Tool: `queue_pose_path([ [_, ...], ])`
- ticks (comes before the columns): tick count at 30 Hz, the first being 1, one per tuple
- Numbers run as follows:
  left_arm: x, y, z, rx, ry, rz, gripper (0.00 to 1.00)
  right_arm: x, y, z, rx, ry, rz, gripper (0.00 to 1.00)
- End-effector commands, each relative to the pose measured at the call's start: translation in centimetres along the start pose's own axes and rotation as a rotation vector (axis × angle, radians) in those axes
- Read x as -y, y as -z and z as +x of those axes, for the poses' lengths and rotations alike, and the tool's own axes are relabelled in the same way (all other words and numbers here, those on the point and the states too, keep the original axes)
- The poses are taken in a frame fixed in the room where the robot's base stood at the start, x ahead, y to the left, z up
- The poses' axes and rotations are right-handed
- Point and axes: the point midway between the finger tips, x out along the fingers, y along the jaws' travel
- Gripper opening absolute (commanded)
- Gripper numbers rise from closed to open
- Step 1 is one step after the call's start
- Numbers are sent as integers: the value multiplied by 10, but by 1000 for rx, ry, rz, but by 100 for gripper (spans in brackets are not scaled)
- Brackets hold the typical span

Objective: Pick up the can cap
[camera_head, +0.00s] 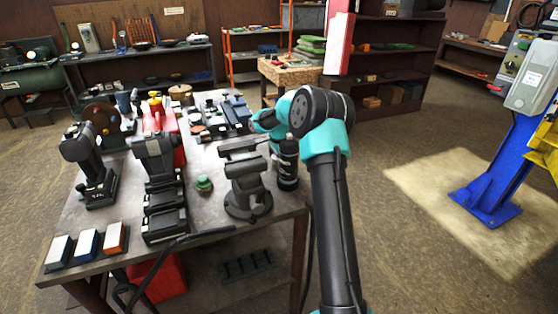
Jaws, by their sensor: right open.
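A small round green cap (204,184) lies on the workbench, left of the grey vise (247,185). It is too small to tell whether it is the can cap. My right arm rises from the bottom and bends over the bench's right side. My right gripper (274,160) is low beside the vise, to the right of the green cap and apart from it. Its fingers are mostly hidden and nothing shows held. My left gripper is out of view.
Cordless tools (154,160) and batteries stand left of the green cap. Three coloured blocks (87,243) lie at the bench's front left corner. A black cable (185,240) runs along the front edge. Bare bench (205,212) surrounds the cap.

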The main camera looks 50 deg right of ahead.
Motion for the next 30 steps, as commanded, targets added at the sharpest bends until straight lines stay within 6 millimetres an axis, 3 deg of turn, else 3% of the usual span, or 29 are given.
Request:
queue_pose_path([
  [16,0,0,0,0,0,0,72,0,0,4,0,0,0,94],
  [30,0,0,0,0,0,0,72,0,0,4,0,0,0,49],
])
